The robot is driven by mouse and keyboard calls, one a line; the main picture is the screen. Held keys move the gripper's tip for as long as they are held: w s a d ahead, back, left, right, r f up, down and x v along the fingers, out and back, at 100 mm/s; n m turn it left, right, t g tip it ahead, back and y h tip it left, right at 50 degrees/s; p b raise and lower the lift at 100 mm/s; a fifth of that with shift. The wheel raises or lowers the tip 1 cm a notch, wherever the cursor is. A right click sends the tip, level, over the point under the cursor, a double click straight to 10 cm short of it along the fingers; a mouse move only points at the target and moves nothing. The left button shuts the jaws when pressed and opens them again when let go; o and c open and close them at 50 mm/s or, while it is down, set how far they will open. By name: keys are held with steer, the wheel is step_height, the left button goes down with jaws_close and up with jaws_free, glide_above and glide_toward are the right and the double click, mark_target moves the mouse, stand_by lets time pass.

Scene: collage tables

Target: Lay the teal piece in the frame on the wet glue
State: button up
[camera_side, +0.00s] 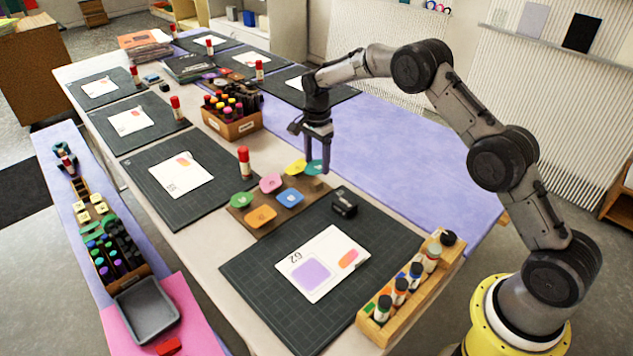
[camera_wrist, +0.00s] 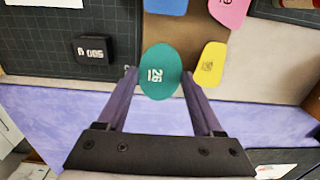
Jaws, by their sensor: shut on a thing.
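The teal piece (camera_side: 315,168) is a flat oval at the back right corner of the brown board (camera_side: 240,216). A white card (camera_side: 322,292) marked 62 lies on the nearest dark mat (camera_side: 262,290). It carries a purple rounded patch (camera_side: 310,272) and a small orange patch (camera_side: 348,259).
Pink (camera_side: 271,183), yellow (camera_side: 295,167), blue (camera_side: 290,196), green (camera_side: 241,199) and orange (camera_side: 261,216) pieces lie on the board. A black block (camera_side: 344,206) stands between my gripper and the card. A wooden rack of bottles (camera_side: 412,295) edges the mat. A red-capped glue stick (camera_side: 244,162) stands behind.

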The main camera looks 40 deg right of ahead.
mark_target(312, 273)
stand_by(0.3)
